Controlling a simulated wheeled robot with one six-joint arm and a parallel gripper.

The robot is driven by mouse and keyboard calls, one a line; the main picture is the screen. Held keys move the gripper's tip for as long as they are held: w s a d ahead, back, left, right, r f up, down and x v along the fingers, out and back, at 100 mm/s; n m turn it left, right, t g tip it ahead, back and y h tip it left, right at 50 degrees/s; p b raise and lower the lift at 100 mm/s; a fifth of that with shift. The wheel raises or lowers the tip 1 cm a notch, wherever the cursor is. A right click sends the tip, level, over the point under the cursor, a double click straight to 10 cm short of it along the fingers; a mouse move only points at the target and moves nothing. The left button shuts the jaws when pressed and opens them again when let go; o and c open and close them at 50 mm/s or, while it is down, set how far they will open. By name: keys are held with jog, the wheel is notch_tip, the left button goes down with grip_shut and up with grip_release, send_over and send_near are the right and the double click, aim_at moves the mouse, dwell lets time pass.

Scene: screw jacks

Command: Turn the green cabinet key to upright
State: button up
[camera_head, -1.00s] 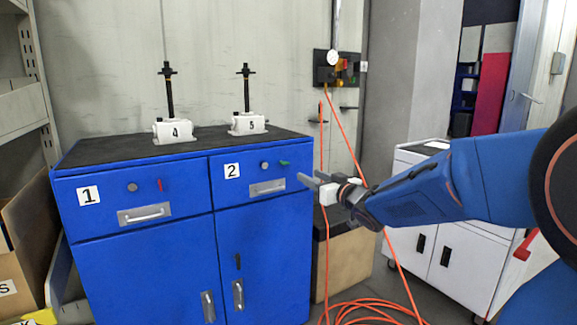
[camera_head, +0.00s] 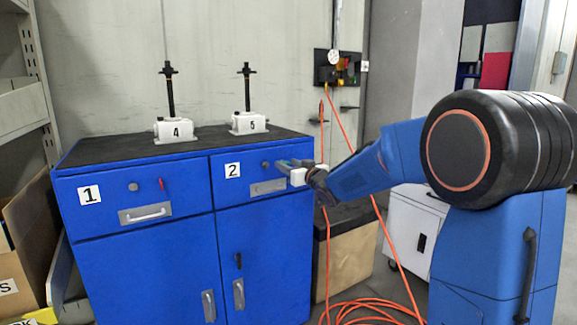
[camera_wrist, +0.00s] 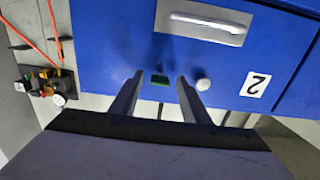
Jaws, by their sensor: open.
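The green key (camera_wrist: 160,79) sits on the front of drawer 2 of the blue cabinet (camera_head: 265,245). In the wrist view it looks wider than tall, lying level rather than upright. My gripper (camera_wrist: 159,83) is open, with one fingertip on each side of the key and visible gaps between. I cannot tell how far the tips are from the drawer front. In the head view my gripper (camera_head: 282,164) covers most of the key. A round lock knob (camera_wrist: 203,85) sits just outside the right finger in the wrist view.
Drawer 2's metal handle (camera_head: 268,187) is below the key. Drawer 1 has an upright red key (camera_head: 161,184). Screw jacks 4 (camera_head: 175,129) and 5 (camera_head: 248,122) stand on the cabinet top. An orange hose (camera_head: 345,125) hangs at the right, near my arm.

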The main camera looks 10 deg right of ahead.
jog(key=shift+w, duration=0.15)
jog(key=c, duration=1.1)
jog(key=shift+o, duration=0.2)
jog(key=shift+n, duration=9)
